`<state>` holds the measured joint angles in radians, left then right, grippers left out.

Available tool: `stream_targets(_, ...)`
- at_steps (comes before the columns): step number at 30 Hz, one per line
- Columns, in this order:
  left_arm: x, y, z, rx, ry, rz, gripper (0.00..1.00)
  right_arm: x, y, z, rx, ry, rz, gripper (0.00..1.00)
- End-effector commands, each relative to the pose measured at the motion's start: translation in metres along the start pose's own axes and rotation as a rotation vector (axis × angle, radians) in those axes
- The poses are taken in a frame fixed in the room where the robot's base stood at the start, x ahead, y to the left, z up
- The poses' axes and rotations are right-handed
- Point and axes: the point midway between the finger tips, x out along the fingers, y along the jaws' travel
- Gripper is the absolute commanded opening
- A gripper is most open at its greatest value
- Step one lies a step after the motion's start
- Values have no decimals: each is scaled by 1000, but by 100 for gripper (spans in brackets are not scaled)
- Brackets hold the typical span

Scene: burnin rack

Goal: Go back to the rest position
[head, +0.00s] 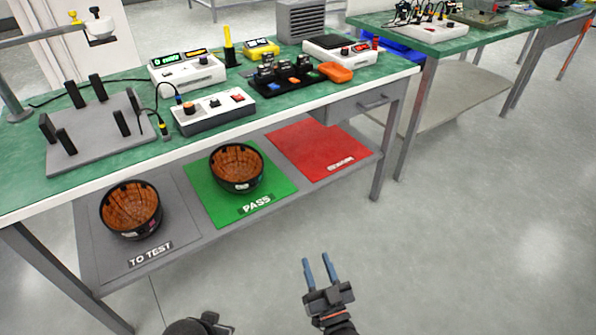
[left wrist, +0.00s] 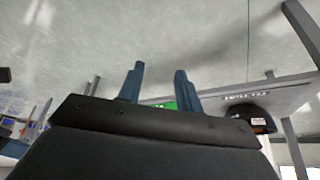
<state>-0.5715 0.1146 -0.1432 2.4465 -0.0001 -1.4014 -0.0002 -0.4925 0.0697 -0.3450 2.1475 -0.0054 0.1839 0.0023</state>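My right gripper (head: 320,272) is at the bottom middle of the head view, over bare floor in front of the bench. Its two blue fingers stand apart with nothing between them. In the left wrist view my left gripper (left wrist: 157,85) shows two blue fingers apart and empty. Part of an arm of mine shows at the bottom edge of the head view, left of the right gripper; no fingers can be made out there. Both grippers are clear of the bench and its shelf.
The green-topped bench (head: 327,92) carries test devices and a grey fixture plate (head: 95,140). On its lower shelf, one bowl (head: 131,209) sits at TO TEST and another (head: 237,168) on the green PASS mat (head: 275,186). The red mat (head: 318,149) is empty. Floor (head: 460,240) is free at right.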

Motion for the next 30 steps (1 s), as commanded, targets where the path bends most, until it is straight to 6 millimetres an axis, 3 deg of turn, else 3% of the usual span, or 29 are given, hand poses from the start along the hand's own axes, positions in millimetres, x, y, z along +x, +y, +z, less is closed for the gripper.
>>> stream_targets(8, 17, 18, -38, 7, 200, 27, 35, 0, 0, 0, 0, 0, 0, 38)
stream_targets(16, 28, 51, -97, 9, 551, 78, 35, 0, 0, 0, 0, 0, 0, 38)
stream_targets(24, 14, 87, -146, -6, 926, 137, 35, 0, 0, 0, 0, 0, 0, 38)
stream_targets(30, 0, 103, -162, -20, 1110, 165, 35, 0, 0, 0, 0, 0, 0, 38)
